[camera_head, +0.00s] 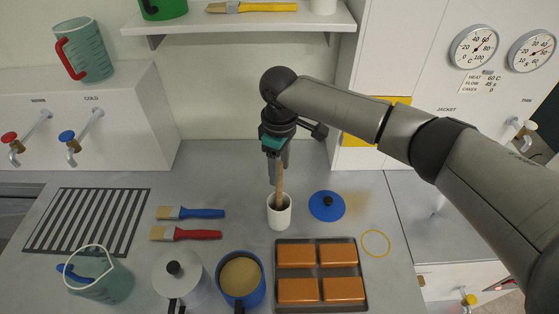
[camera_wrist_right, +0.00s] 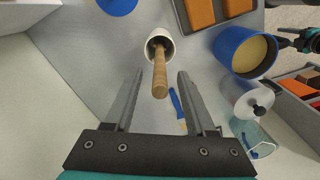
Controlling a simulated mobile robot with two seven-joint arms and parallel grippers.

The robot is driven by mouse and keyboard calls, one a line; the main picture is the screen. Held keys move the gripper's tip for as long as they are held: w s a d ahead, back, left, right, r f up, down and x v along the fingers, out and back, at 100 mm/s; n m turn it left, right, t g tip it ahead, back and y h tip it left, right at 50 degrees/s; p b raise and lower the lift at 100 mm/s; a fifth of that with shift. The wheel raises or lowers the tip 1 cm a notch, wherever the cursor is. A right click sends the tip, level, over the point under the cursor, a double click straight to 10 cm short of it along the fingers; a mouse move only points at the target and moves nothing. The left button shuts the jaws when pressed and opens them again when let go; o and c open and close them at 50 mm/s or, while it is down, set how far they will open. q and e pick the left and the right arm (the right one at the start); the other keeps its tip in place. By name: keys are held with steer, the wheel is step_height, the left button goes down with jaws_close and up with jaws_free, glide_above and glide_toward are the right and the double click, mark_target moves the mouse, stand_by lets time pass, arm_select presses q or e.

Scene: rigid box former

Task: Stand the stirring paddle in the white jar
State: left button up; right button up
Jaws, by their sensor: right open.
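The white jar (camera_head: 279,214) stands on the grey counter, left of the blue lid; it also shows in the right wrist view (camera_wrist_right: 151,45). The stirring paddle (camera_head: 280,182) stands in the jar, its wooden handle rising out of the rim and leaning slightly. In the right wrist view the handle (camera_wrist_right: 160,76) points toward my gripper; its lower end is hidden inside the jar. My right gripper (camera_head: 278,177) is above the jar, open, and its fingers (camera_wrist_right: 156,85) are on either side of the handle's line with clear gaps.
A blue lid (camera_head: 327,205) lies right of the jar. A tray of brown blocks (camera_head: 318,241), a blue pot (camera_head: 239,279) and a metal pot (camera_head: 181,276) stand in front. Two brushes (camera_head: 189,234) lie left. A shelf (camera_head: 241,21) hangs behind.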

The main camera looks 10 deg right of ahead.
step_height(320, 180, up, 15)
steer(key=shift+r+b, duration=0.15)
steer(key=shift+b, duration=0.25)
stand_by(0.8)
